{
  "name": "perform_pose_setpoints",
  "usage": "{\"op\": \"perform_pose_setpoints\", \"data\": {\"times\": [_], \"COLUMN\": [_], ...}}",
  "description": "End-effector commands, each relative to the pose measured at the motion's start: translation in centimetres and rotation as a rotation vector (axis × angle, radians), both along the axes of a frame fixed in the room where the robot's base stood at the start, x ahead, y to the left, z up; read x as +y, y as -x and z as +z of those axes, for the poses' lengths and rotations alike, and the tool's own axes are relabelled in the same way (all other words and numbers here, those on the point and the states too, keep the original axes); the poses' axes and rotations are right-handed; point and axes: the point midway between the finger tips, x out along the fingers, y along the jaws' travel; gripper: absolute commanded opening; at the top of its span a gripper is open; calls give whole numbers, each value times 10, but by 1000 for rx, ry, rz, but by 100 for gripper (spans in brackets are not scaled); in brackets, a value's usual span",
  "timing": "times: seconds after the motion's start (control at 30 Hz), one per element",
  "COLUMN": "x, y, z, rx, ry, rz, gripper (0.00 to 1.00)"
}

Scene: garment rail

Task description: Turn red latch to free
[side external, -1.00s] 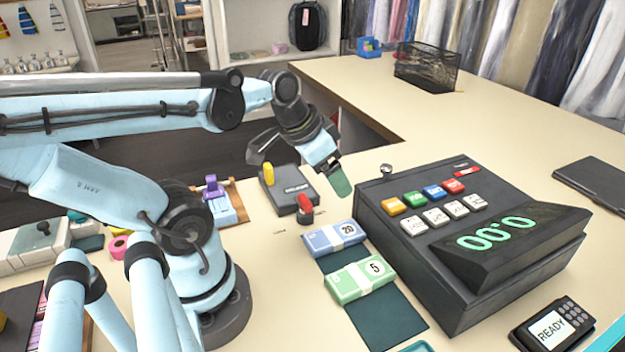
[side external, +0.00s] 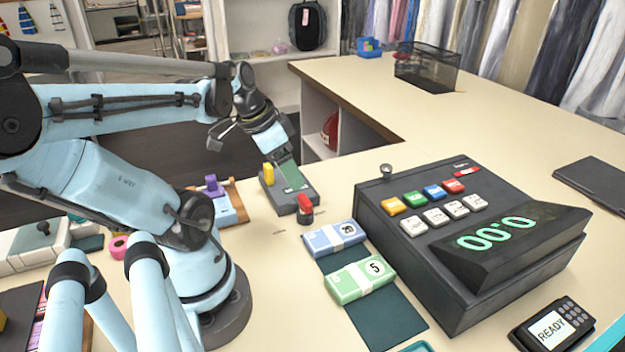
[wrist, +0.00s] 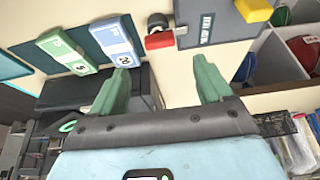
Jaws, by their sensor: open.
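The red latch (side external: 305,202) is a small red lever on a dark round pivot, at the near end of a dark grey box (side external: 303,190) on the counter. In the wrist view the red latch (wrist: 159,40) shows at upper centre, beyond and between my fingertips, beside the labelled grey box (wrist: 222,22). My gripper (side external: 291,178) is above the grey box in the side view, with its green fingers pointing down. In the wrist view my gripper (wrist: 160,72) has its two green fingers spread wide with nothing between them.
A yellow lever (side external: 268,173) stands on the box's far side. Two banknote bundles, blue (side external: 334,238) and green (side external: 359,280), lie to the right, before a black cash register (side external: 440,270). A purple-handled item (side external: 211,186) stands to the left.

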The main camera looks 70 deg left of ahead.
Motion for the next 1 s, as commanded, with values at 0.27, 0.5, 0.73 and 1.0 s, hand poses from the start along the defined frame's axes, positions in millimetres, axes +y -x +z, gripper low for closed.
{"op": "perform_pose_setpoints", "data": {"times": [0.27, 0.5, 0.73, 1.0], "x": [0, 0, 0, 0], "y": [-11, -19, -26, -32], "z": [-25, -44, -62, -76], "rx": [0, -1, -1, -1], "ry": [1, 0, -1, -1], "rz": [-1, -1, -2, -2], "gripper": [79, 79, 79, 79]}}
